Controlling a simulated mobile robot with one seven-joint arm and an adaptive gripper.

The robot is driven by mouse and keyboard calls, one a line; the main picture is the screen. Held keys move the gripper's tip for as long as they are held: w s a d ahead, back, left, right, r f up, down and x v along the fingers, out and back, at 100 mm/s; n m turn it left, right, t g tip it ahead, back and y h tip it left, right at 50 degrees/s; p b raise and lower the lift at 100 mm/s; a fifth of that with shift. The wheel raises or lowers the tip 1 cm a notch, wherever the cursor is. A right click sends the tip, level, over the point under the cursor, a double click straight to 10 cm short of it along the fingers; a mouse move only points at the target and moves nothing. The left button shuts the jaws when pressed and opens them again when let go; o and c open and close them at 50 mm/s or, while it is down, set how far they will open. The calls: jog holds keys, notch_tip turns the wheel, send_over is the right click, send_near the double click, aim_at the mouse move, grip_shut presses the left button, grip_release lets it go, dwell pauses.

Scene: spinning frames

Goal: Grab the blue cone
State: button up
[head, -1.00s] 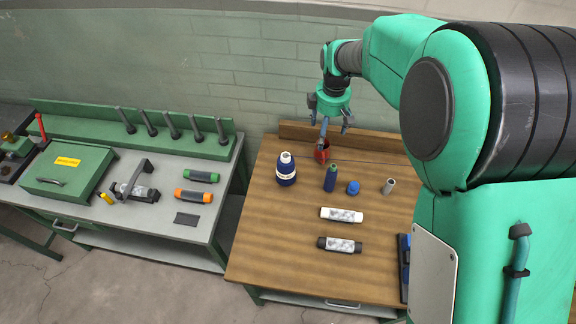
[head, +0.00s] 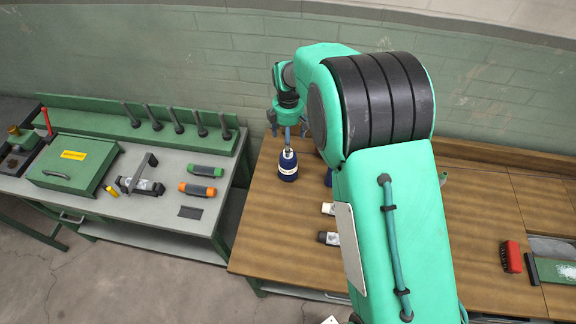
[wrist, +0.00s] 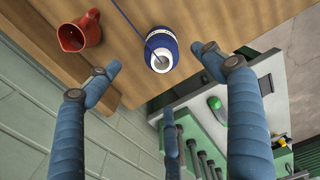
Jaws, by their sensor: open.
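The blue cone (head: 288,168) stands upright on the wooden table, dark blue with a pale band and a white top. In the wrist view the cone (wrist: 161,52) shows from above, between and beyond my fingers, with a thin blue line running from it to the upper left. My gripper (head: 288,131) is open and empty, just above and behind the cone in the head view. In the wrist view one finger is left of the cone, one right and one below. I see no clear contact.
A red jug (wrist: 80,32) stands near the cone, on the left in the wrist view. My arm hides much of the wooden table (head: 262,235). A grey bench (head: 150,210) at left holds a green box (head: 70,165) and several tools. A red brush (head: 511,257) lies at right.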

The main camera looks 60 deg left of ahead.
aim_at(288, 160)
jog(key=shift+f+p, duration=0.5)
jog(key=shift+f, duration=3.75)
jog(key=shift+s+d+f+p, duration=0.1)
jog(key=shift+f+p, duration=0.6)
jog(key=shift+f, duration=1.9)
jog(key=shift+c, duration=0.5)
jog(key=c, duration=1.6)
jog(key=shift+r, duration=0.25)
